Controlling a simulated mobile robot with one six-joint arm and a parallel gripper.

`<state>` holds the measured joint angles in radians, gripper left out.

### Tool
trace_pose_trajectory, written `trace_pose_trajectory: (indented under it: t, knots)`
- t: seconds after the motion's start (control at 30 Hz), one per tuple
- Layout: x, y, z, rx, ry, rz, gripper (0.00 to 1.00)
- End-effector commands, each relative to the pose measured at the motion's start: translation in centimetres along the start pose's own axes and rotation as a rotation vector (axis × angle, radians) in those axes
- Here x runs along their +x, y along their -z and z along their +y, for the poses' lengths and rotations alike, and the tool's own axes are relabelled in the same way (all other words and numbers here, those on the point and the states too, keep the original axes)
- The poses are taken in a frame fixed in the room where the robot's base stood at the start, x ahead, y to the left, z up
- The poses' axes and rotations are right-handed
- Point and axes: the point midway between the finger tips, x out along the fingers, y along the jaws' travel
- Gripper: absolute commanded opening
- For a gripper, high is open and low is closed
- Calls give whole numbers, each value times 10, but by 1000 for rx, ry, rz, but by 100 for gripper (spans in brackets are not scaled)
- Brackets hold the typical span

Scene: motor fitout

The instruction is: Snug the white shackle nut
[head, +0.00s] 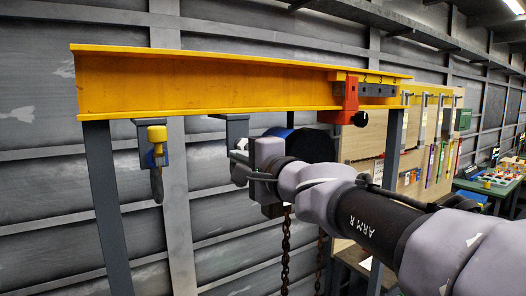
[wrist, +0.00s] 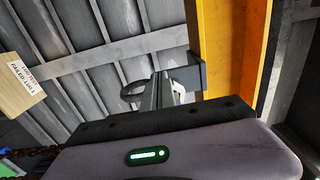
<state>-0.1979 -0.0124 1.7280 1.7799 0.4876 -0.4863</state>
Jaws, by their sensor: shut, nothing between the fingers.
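The white shackle nut (head: 242,145) shows in the head view below the second grey bracket (head: 237,126) under the yellow beam. My gripper (head: 238,161) is right beside it, and its body hides part of the shackle. In the wrist view my fingers (wrist: 158,90) are together and point up toward the bracket (wrist: 187,77). A white piece that looks like the nut (wrist: 179,91) shows just right of the fingers. The dark shackle bow (wrist: 130,92) shows to their left. I cannot tell whether the fingers touch the nut.
A yellow beam (head: 210,93) runs overhead on grey posts. A shackle with a yellow nut (head: 156,134) hangs to the left. A red clamp (head: 350,98) sits on the beam at right. Rusty chains (head: 286,250) hang below my wrist. A tool board and green table (head: 482,190) stand right.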

Motion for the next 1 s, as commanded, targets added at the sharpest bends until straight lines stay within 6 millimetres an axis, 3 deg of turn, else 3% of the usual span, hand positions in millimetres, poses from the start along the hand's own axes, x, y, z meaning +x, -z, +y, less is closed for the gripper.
trace_pose_trajectory:
  t: [1.0]
  knots:
    - [-1,2,-10,0,1,1,0]
